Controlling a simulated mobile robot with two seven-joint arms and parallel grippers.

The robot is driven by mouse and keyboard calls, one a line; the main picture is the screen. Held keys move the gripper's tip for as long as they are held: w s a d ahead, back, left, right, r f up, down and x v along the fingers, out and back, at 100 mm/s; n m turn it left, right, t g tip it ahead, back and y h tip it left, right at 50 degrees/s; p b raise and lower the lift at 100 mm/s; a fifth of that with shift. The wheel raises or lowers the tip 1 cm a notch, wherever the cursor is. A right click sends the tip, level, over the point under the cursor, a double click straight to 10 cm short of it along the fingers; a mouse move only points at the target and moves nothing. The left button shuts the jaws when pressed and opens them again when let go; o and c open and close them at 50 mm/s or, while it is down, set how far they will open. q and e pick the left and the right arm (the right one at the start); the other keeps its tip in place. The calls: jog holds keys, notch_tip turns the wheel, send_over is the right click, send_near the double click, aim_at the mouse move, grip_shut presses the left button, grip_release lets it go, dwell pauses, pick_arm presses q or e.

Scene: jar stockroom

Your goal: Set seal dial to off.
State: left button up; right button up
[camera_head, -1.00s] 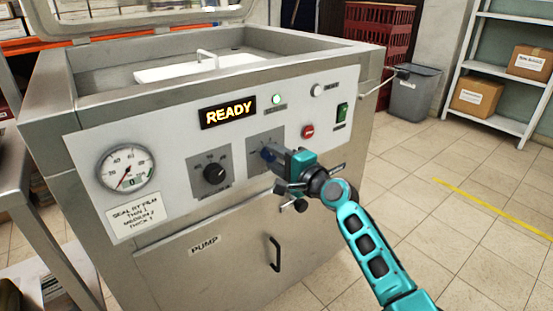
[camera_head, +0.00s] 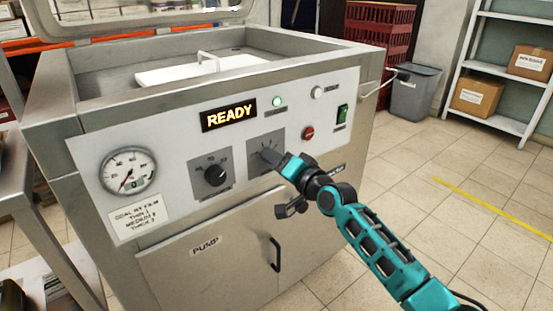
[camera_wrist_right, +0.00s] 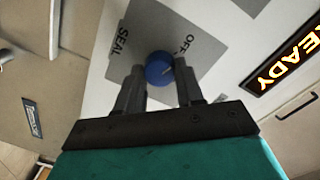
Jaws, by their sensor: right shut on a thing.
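The seal dial is a blue round knob (camera_wrist_right: 158,68) on a grey plate (camera_wrist_right: 190,35) lettered SEAL and OFF in the right wrist view. A small pale mark shows near the knob's edge; I cannot tell exactly which label it points to. My right gripper (camera_wrist_right: 158,80) is shut on this knob, one finger on each side. In the head view, my right gripper (camera_head: 272,155) reaches the grey dial plate (camera_head: 264,142) on the machine's front panel and hides the knob. My left gripper is not in view.
A black knob (camera_head: 215,175) sits left of the dial, beside a round gauge (camera_head: 128,172). Above are a lit READY display (camera_head: 229,114) and a green lamp (camera_head: 278,101). A red button (camera_head: 308,133) and green switch (camera_head: 342,114) lie right. The pump door handle (camera_head: 275,254) sticks out below.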

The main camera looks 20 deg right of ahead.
dwell(0.6)
jog(key=o, duration=1.1)
jog(key=shift+c, duration=0.2)
jog(key=shift+s, duration=0.1)
jog(key=p+v, duration=0.3)
jog(key=v, duration=0.9)
jog(key=shift+s, duration=0.3)
jog(key=shift+d, duration=0.15)
